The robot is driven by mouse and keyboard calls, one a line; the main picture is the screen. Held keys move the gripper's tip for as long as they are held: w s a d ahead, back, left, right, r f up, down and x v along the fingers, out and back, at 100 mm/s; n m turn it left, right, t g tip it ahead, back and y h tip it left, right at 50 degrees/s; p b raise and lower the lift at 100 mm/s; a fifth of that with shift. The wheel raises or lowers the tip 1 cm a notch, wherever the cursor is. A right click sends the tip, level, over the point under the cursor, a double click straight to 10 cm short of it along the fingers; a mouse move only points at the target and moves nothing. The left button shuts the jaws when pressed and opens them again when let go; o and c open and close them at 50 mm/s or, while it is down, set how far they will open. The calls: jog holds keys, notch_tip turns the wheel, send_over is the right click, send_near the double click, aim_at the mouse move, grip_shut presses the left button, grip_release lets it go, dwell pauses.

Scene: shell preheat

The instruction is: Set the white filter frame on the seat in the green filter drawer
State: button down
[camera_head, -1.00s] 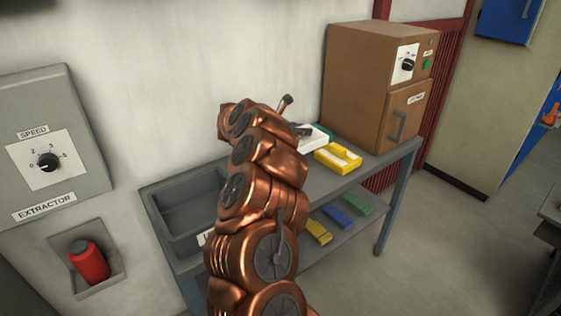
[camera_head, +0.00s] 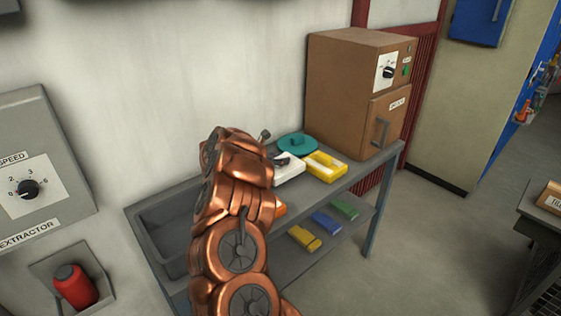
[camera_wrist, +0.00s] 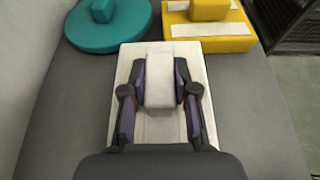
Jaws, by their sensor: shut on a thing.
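The white filter frame (camera_wrist: 155,128) is a pale flat block with a raised grip on top. In the wrist view my gripper (camera_wrist: 160,85) is shut on that grip, with a dark finger on each side. In the head view the frame (camera_head: 289,171) is over the grey table top, just left of a yellow piece; I cannot tell whether it touches the table. My gripper is mostly hidden behind my copper arm there. I cannot make out a green filter drawer or its seat in either view.
A teal round lid (camera_head: 297,145) with a knob and the yellow piece (camera_head: 325,167) lie close beyond the frame. A brown oven (camera_head: 350,90) stands at the table's far end. A grey tray (camera_head: 160,222) is at the left. Yellow, blue and green blocks lie on the lower shelf.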

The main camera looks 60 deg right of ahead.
jog(key=shift+f, duration=0.7)
jog(key=shift+f, duration=0.15)
jog(key=c, duration=0.9)
grip_release()
